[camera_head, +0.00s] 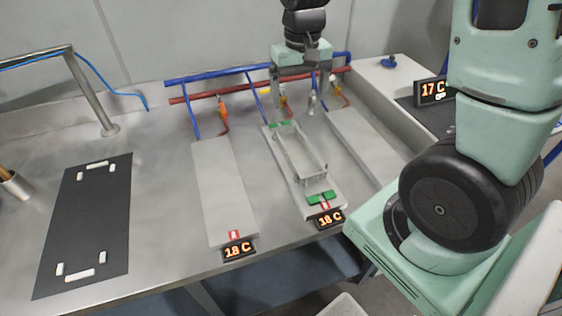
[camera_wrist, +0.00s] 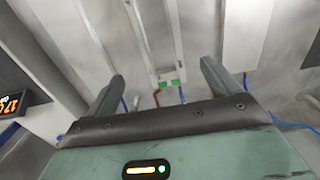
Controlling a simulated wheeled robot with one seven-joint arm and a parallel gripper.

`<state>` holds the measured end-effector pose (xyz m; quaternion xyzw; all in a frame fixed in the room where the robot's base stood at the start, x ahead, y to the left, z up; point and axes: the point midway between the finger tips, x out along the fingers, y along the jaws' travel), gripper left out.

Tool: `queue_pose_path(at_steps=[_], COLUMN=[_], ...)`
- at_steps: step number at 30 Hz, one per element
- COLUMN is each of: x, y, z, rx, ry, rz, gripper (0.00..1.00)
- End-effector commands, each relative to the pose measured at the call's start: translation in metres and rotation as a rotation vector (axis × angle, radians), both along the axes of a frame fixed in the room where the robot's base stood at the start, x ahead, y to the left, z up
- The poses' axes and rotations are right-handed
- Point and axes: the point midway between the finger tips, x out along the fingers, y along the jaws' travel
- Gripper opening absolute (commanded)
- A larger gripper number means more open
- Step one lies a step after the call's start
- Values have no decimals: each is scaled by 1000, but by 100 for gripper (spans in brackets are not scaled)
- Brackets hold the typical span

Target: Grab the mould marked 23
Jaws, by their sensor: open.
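A long, narrow, open grey mould (camera_head: 311,150) lies on the middle of three light plates (camera_head: 336,207), with green pieces (camera_head: 322,198) at its ends. I cannot read a number 23 on it. My gripper (camera_head: 293,108) is open and empty, above the far end of this plate. In the wrist view my gripper (camera_wrist: 160,76) has its fingers spread wide. The mould (camera_wrist: 135,30) runs up between and beyond them there, with a green piece (camera_wrist: 170,83) at its near end. No contact with the mould shows.
Bare plates lie left (camera_head: 219,185) and right (camera_head: 365,145) of the mould. Blue and red pipes (camera_head: 190,99) with valves run behind. Displays read 18 C (camera_head: 238,251) in front and 17 C (camera_head: 431,92) at right. A black mat (camera_head: 92,225) with white blocks lies left; a bent metal pipe (camera_head: 92,95) stands behind it.

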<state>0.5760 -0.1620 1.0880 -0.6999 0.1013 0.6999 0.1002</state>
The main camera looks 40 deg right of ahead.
Motion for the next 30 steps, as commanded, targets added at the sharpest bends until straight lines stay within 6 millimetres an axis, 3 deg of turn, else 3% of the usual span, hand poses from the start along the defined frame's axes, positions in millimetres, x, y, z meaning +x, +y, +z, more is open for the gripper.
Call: queue_pose_path(at_steps=[13, 25, 30], x=[-2, -3, -6], y=[2, 0, -3], z=[-89, -118, -139], rx=[2, 2, 3], ry=[6, 4, 5], rz=[4, 5, 4], gripper=[89, 89, 89])
